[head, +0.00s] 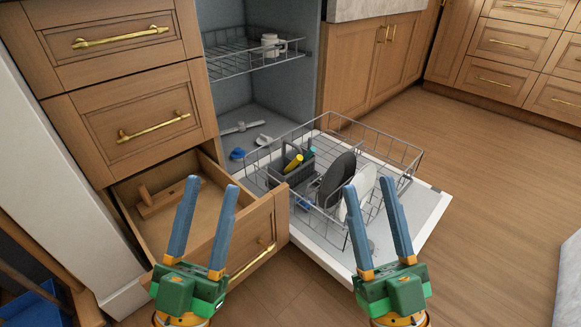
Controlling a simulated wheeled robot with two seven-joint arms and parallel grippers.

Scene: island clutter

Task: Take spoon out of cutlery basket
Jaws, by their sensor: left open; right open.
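A dark grey cutlery basket (283,166) stands in the left part of the dishwasher's pulled-out lower rack. A yellow handle (293,163) and a small teal piece (311,152) stick up out of it. I cannot tell which of these, if any, is the spoon. My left gripper (212,184) is open and empty, in front of the open drawer. My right gripper (368,182) is open and empty, in front of the plates, to the right of the basket. Neither gripper touches the basket.
The lower rack (409,163) holds a dark plate (338,178) and a white plate (361,190) above the lowered dishwasher door (423,218). An open drawer (240,235) with a wooden item (160,200) juts out at left. A white mug (270,45) stands on the upper rack. Floor at right is clear.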

